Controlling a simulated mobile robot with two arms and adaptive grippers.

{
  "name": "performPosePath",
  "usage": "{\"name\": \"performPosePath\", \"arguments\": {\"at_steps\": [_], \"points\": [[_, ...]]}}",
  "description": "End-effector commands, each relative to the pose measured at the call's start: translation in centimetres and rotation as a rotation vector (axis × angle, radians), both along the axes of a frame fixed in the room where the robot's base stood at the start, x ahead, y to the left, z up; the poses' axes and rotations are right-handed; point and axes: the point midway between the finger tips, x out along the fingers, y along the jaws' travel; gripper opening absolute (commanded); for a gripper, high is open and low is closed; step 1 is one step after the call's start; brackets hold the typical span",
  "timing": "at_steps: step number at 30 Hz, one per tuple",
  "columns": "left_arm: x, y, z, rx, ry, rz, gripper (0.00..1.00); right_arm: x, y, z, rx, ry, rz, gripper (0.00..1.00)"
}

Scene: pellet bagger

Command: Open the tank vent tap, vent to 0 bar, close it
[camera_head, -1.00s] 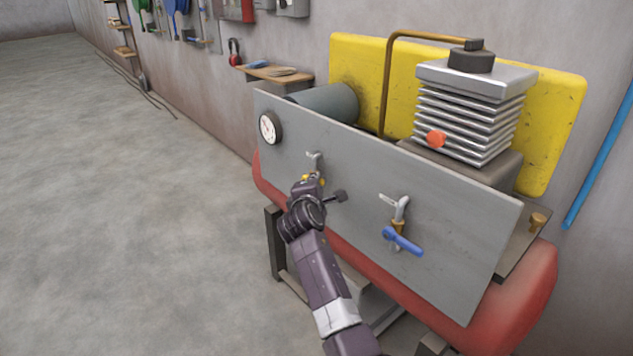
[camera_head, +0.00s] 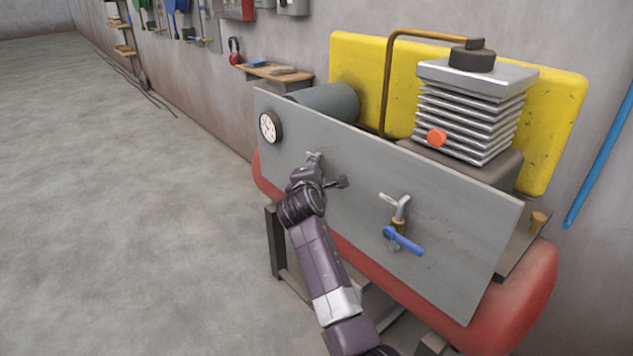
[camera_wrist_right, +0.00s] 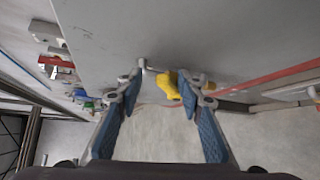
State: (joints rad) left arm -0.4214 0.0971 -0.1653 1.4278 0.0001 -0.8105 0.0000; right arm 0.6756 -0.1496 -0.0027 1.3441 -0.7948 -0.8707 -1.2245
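The grey panel (camera_head: 455,225) carries a round pressure gauge (camera_head: 270,127), whose needle is too small to read. My right gripper (camera_wrist_right: 160,82) is at the left tap on the panel. This tap's metal pipe (camera_head: 314,156) shows above the gripper in the head view; its yellow handle (camera_wrist_right: 171,84) shows in the right wrist view. The fingers are apart, with the handle between the tips, nearer the right-hand finger; I cannot tell whether they touch. A second tap with a blue handle (camera_head: 403,240) is to the right. My left gripper is not in view.
A red tank (camera_head: 525,300) lies behind and below the panel. A finned compressor block (camera_head: 470,110) and a yellow guard (camera_head: 550,125) stand above. A small wall shelf (camera_head: 275,73) is behind. The floor (camera_head: 120,220) at left is clear.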

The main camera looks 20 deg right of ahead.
Motion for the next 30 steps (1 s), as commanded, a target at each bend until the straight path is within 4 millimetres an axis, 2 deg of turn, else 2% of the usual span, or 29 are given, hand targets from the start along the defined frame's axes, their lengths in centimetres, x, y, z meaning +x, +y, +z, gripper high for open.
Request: {"name": "performPosePath", "arguments": {"at_steps": [1, 3, 9, 13, 21, 23, 26, 29, 30], "points": [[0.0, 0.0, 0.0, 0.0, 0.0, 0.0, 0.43, 0.1, 0.0, 1.5, -0.003, -0.009, 0.0, 0.33], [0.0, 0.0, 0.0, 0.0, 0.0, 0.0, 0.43, 0.1, 0.0, 3.0, -0.002, -0.009, 0.0, 0.33], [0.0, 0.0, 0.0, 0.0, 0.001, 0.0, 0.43, 0.1, 0.0, 5.8, -0.003, -0.005, 0.001, 0.33], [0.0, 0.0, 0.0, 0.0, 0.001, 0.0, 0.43, 0.1, 0.0, 6.6, -0.003, -0.004, 0.001, 0.33], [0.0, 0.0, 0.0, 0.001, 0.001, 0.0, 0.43, 0.0, 0.0, 6.7, -0.002, -0.002, 0.001, 0.33], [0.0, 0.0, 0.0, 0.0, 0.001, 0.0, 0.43, 0.0, 0.0, 6.5, -0.001, -0.002, 0.001, 0.27], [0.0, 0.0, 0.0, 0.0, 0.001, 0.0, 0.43, -0.6, -0.2, 5.2, 0.028, 0.005, -0.007, 0.16], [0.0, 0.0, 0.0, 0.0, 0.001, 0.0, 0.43, -2.4, -0.6, 1.8, 0.114, 0.02, -0.03, 0.05], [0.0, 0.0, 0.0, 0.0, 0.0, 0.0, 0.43, -3.5, -0.8, -0.3, 0.166, 0.027, -0.044, 0.0]]}}
